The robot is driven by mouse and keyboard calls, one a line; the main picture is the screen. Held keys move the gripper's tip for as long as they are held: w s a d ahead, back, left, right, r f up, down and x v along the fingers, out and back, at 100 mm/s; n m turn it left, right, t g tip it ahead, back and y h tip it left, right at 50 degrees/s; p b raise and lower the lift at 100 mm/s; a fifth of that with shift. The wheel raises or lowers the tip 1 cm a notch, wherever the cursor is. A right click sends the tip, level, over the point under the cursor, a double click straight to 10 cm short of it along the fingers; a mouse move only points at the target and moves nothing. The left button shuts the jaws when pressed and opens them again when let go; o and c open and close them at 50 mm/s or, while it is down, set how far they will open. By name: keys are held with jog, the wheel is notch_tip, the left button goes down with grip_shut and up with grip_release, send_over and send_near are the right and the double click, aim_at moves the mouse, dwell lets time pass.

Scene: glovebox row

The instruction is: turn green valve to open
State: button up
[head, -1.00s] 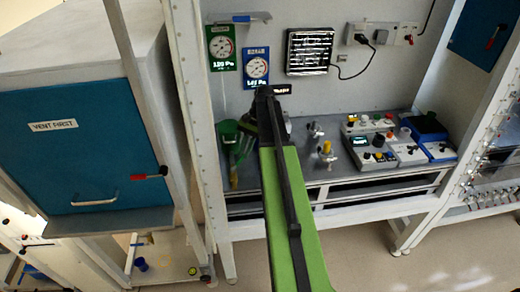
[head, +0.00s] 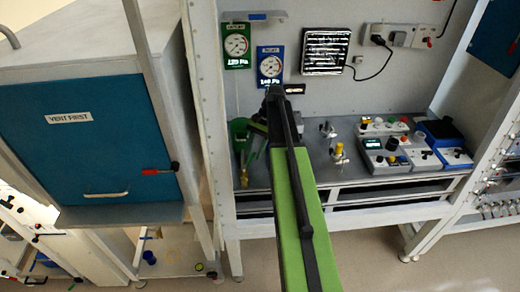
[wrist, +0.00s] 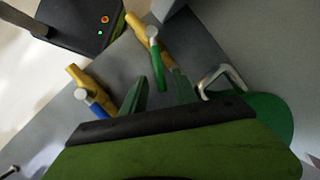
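In the wrist view, the green valve's handle (wrist: 158,68) is a slim green lever running down from a pale round hub on a yellow fitting. My gripper (wrist: 162,86) is open, with one green finger on each side of the lever's lower end. The lever looks in line with the gap; I cannot tell whether it touches a finger. A blue-handled valve (wrist: 96,104) on another yellow fitting lies left of the left finger. In the head view my arm hides most of the gripper and the green lever cannot be made out clearly.
A green container (head: 240,130) stands near the gripper at the bench's left. Pale metal fittings (head: 327,130), a yellow-topped fitting (head: 339,151) and control boxes (head: 383,160) stand to the right. A green gauge (head: 236,46) and blue gauge (head: 270,66) hang behind. A frame post borders the left.

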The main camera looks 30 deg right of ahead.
jog(key=shift+r, duration=0.15)
jog(key=s+p+v, duration=0.1)
jog(key=p+v, duration=1.4)
jog(key=v, duration=0.2)
jog(key=shift+w+p, duration=0.4)
jog(key=shift+w, duration=0.1)
jog(key=shift+d, duration=0.1)
